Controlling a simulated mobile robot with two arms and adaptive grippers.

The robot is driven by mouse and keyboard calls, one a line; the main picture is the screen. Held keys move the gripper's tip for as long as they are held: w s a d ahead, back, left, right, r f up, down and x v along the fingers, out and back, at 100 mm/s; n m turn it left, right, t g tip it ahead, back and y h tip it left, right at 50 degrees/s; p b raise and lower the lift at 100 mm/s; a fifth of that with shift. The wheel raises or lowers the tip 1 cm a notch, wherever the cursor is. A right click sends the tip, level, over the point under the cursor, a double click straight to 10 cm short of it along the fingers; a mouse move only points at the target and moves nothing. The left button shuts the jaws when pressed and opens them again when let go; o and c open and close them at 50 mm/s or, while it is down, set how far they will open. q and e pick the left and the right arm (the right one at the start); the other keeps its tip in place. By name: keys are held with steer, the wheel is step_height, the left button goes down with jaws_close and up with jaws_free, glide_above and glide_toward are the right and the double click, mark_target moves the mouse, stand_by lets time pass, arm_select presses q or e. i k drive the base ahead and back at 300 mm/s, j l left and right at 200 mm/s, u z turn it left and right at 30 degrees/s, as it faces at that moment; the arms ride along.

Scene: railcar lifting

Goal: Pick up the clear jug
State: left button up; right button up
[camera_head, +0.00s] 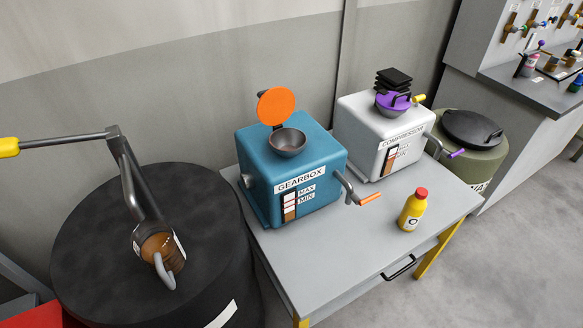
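The clear jug (158,246) stands on top of the black drum (90,225) at the left, below the spout of a grey pump (128,170). It holds brown liquid, and its light grey handle faces toward the front. The spout's end is close to the jug's rim; I cannot tell whether they touch. Neither of my grippers shows in the head view.
A grey table (350,245) carries a blue gearbox (290,170) with an open orange lid, a white compressor (375,135) and a yellow bottle (412,212). The pump's yellow-tipped lever (60,142) reaches left above the drum. A green drum (470,160) stands at the right.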

mark_target(154, 239)
steer(key=u, duration=1.25)
